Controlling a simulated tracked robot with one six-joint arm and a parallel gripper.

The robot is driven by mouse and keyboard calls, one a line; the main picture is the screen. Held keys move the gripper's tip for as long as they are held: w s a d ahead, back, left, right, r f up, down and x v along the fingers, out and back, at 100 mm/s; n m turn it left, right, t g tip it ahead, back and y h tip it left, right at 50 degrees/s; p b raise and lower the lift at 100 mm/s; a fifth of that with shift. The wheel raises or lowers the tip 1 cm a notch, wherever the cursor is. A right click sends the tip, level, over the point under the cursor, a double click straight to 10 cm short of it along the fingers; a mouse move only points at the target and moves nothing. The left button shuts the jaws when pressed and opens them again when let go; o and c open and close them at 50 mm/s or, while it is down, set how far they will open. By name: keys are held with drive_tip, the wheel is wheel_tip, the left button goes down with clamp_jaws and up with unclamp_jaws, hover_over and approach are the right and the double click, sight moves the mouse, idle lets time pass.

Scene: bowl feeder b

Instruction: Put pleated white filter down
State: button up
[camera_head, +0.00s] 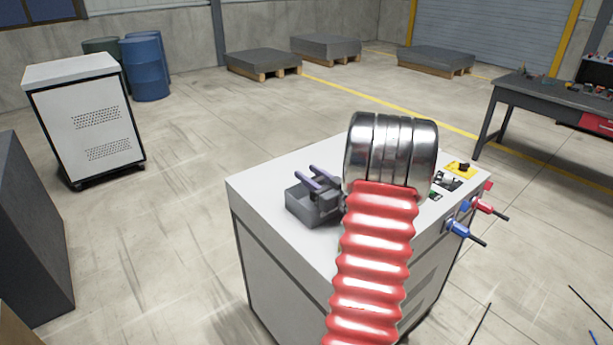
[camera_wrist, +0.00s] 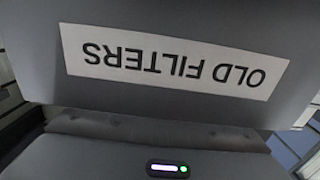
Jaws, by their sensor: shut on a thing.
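I do not see the pleated white filter in either view. In the wrist view a grey surface carries a white label (camera_wrist: 170,62) reading "OLD FILTERS", which appears upside down and close. Whatever lies behind the arm is hidden.
A white wheeled unit (camera_head: 90,125) stands left near blue barrels (camera_head: 147,68). A dark workbench (camera_head: 545,95) is right.

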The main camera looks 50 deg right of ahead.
drive_tip(key=shift+f, duration=0.35)
drive_tip(key=o, duration=1.1)
drive_tip(key=shift+s+a+f, duration=0.1)
drive_tip(key=shift+f, duration=0.05)
drive_tip(key=shift+r, duration=0.5)
drive_tip(key=v, duration=1.1)
drive_tip(key=shift+s+r, duration=0.35)
drive_tip(key=shift+s, duration=0.05)
drive_tip(key=shift+s, duration=0.2)
